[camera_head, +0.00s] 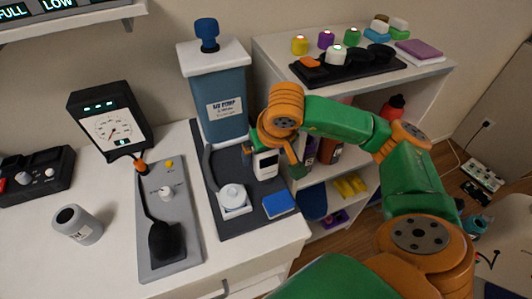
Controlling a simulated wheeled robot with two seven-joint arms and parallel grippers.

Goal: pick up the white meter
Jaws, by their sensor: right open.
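A small white device with a dark screen, which looks like the white meter (265,166), stands at the right edge of the dark grey tray (228,180), in front of the blue pump. My right gripper (272,145) comes in from the right over its top, with fingers on either side of its upper part. The gripper is open; whether a finger touches the meter cannot be told. The gripper hides the meter's top. A black-framed gauge (110,118) with a white dial stands at the left. My left gripper is not in view.
The blue pump (222,100) stands close behind. A white round-topped device (233,198) and a blue block (279,204) lie on the tray. A white shelf (280,50) stands behind my right arm.

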